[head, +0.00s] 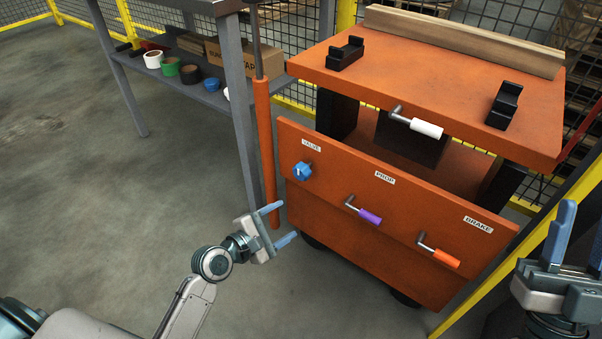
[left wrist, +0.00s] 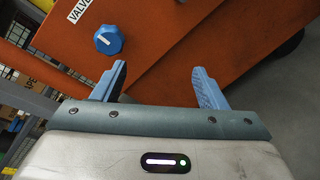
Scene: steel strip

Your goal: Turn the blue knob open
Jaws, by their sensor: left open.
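The blue knob (head: 302,171) sits on the upper left of the cart's orange front panel, under the VALVE label (head: 311,145). In the left wrist view the knob (left wrist: 108,40) shows a white pointer line on its face, running at a slant. My left gripper (head: 288,221) is open and empty, below and slightly left of the knob in the head view, apart from it. In the left wrist view the knob lies beyond the left fingertip. My right gripper (head: 580,224) is at the right edge, fingers apart and empty, partly cut off.
A purple-gripped PROP lever (head: 368,216) and an orange-gripped BRAKE lever (head: 445,258) are right of the knob. A white-gripped handle (head: 425,128) is under the cart top. An orange post (head: 264,150) and a grey shelf (head: 200,92) with tape rolls stand left.

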